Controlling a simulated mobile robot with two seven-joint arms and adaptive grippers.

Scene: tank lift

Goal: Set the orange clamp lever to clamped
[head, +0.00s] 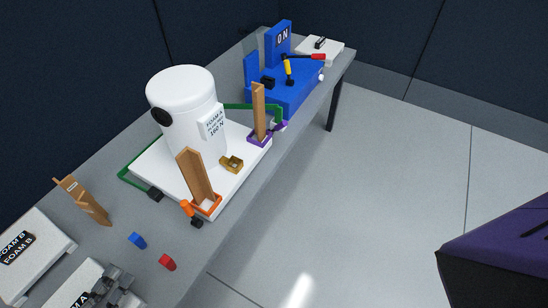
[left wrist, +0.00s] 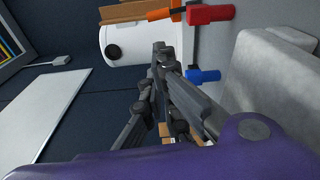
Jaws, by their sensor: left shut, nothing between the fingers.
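The orange clamp lever (head: 186,208) sits at the near corner of the white tray, beside an orange-framed wooden post (head: 196,178). Its handle angles up from a black block (head: 196,222); I cannot tell whether it is clamped. In the left wrist view an orange part (left wrist: 160,14) shows near the top, beside the red block. The white tank (head: 182,110) stands upright on the white tray (head: 150,170). My left gripper (head: 116,277) is at the lower left, shut and empty, apart from the lever. It fills the middle of the left wrist view (left wrist: 160,62). My right gripper does not show.
A blue block (head: 137,240) and a red block (head: 167,262) lie between gripper and tray. A blue stand (head: 285,90) is at the far end.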

